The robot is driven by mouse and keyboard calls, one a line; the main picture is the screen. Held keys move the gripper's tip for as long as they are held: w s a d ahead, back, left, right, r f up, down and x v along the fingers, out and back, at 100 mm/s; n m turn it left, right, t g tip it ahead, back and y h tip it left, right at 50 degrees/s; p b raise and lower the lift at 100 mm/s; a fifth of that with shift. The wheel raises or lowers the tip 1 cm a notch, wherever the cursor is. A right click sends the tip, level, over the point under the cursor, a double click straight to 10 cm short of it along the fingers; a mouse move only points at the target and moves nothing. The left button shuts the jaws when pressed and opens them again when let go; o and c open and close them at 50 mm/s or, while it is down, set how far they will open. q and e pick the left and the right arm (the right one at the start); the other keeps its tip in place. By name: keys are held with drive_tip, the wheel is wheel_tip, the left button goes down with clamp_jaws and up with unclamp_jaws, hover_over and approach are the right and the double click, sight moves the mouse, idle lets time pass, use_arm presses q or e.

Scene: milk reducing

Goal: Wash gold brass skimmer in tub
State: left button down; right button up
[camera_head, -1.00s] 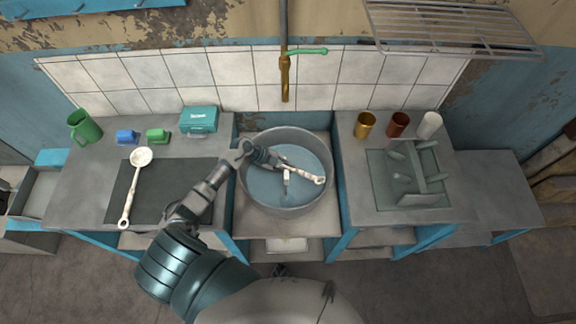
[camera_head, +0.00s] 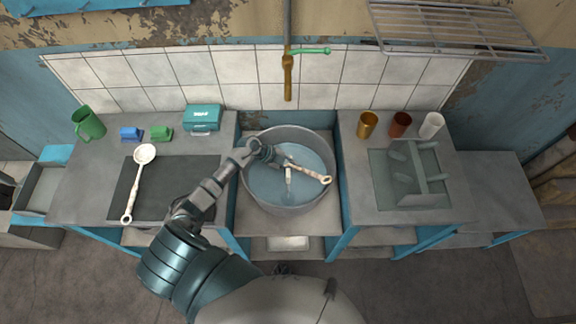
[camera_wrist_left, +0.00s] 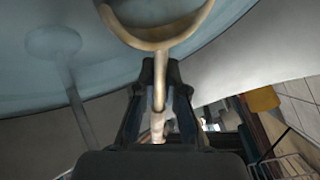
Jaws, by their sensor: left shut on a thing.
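My left gripper (camera_head: 274,158) reaches into the grey round tub (camera_head: 240,178) and is shut on a long pale utensil, which I take to be the skimmer (camera_head: 310,173). In the left wrist view, the gripper (camera_wrist_left: 160,95) clamps the skimmer's tan shaft, and a tan-rimmed bowl (camera_wrist_left: 157,42) shows at the top, cut by the frame. The tub holds bluish water, with a reflection on its surface. I cannot tell how deep the skimmer sits. My right gripper is not in view.
A second pale long-handled utensil (camera_head: 138,180) lies on a dark board (camera_head: 185,188) at left. A brass tap (camera_head: 288,75) hangs behind the tub. Gold (camera_head: 367,124), brown (camera_head: 400,124) and white (camera_head: 432,125) cups and a grey rack (camera_head: 410,180) stand right.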

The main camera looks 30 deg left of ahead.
use_arm(q)
drive_tip(key=shift+d+r, duration=0.1)
drive_tip(key=shift+d, duration=0.15)
drive_tip(key=shift+a, duration=0.1)
